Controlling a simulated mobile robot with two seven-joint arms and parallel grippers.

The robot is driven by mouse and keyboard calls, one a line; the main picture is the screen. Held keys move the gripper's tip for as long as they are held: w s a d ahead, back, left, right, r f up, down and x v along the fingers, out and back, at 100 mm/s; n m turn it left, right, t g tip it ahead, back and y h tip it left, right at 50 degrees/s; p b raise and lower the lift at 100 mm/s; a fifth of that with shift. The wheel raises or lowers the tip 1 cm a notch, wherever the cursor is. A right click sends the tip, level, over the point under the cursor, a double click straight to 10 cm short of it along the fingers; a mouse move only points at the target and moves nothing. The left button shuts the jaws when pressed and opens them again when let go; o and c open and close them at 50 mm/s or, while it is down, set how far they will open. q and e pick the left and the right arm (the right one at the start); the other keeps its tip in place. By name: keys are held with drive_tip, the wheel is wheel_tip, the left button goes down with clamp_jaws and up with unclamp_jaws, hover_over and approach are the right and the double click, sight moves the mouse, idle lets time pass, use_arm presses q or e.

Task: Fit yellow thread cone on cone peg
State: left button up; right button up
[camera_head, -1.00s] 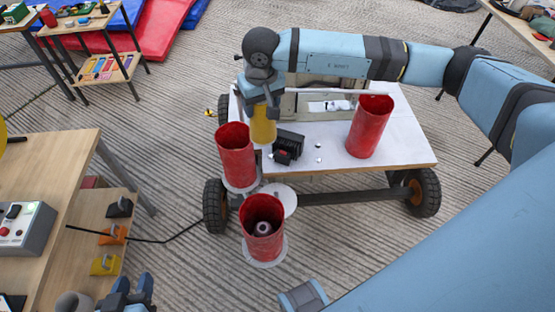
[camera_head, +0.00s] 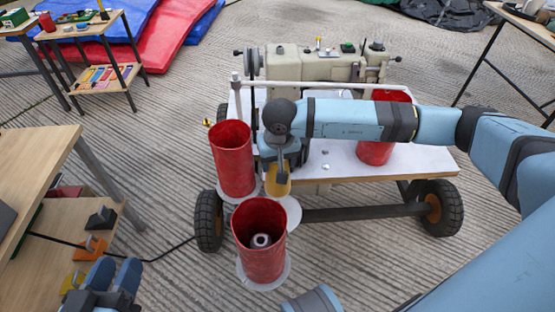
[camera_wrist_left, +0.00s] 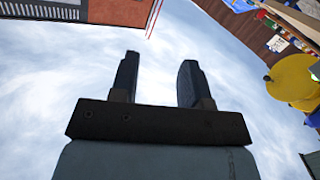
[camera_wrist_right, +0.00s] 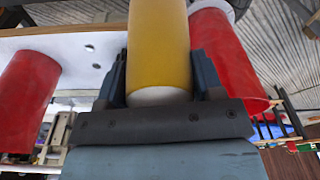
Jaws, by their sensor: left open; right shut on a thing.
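The yellow thread cone (camera_head: 277,184) is held in my right gripper (camera_head: 281,168), pointing down just behind the front red cylinder. In the right wrist view the yellow cone (camera_wrist_right: 160,45) stands between the two fingers, its pale end near the palm. A white disc (camera_head: 290,212) lies partly hidden below it, right of the front cylinder. No bare peg is clearly visible. My left gripper (camera_head: 108,279) is at the bottom left of the head view; in the left wrist view its fingers (camera_wrist_left: 158,82) are apart and empty against sky.
Red cylinders stand on the left (camera_head: 233,160), at the front (camera_head: 260,245) with a spool inside, and on the right (camera_head: 375,152), partly behind my right arm. A sewing machine (camera_head: 310,66) sits on the wheeled white table (camera_head: 420,164). A wooden table (camera_head: 40,160) is at left.

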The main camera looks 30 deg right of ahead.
use_arm(q)
drive_tip(key=w+m+b, duration=0.1)
drive_tip(key=a+m+b, duration=0.1)
drive_tip(key=b, duration=0.1)
drive_tip(key=shift+w+f+t, duration=0.1)
drive_tip(key=shift+w+t, duration=0.2)
drive_tip(key=shift+w, duration=0.05)
use_arm(e)
wheel_tip(320, 180, down, 5)
drive_tip(key=shift+f, duration=0.2)
use_arm(q)
drive_tip(key=shift+f+b, duration=0.4)
drive_tip(key=shift+f, duration=0.1)
use_arm(e)
drive_tip(key=shift+f, duration=0.2)
idle(0.4)
use_arm(q)
drive_tip(key=shift+s+f+b, duration=0.1)
drive_tip(key=shift+f+b, duration=0.4)
use_arm(e)
drive_tip(key=shift+f, duration=0.7)
use_arm(q)
drive_tip(key=shift+d+f+b, duration=0.2)
drive_tip(key=shift+f+b, duration=0.05)
drive_tip(key=shift+b, duration=0.15)
use_arm(e)
drive_tip(key=shift+f, duration=0.5)
